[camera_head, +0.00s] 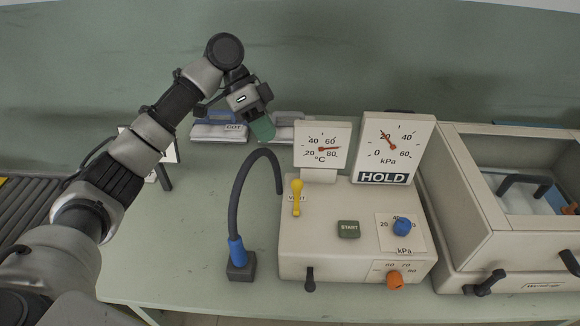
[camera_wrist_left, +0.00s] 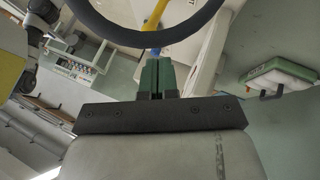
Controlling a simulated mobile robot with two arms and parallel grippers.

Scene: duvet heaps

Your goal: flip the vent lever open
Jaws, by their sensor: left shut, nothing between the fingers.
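The yellow vent lever (camera_head: 297,197) stands upright on the left of the beige control box (camera_head: 325,262), over a partly covered VENT label. My left gripper (camera_head: 262,130), with green fingers, is above and behind the box, left of the temperature gauge and apart from the lever. In the left wrist view its fingers (camera_wrist_left: 157,78) are together with nothing between them. A yellow strip (camera_wrist_left: 150,52) shows just beyond them there; I cannot tell if it is the lever. My right gripper is not in view.
A dark hose (camera_head: 236,195) with a blue end arches up left of the box. Temperature (camera_head: 322,140) and pressure (camera_head: 393,140) gauges stand at the back. A START button (camera_head: 348,229), blue knob (camera_head: 402,226) and orange knob (camera_head: 395,279) are on the box. The table (camera_head: 180,250) is clear at left.

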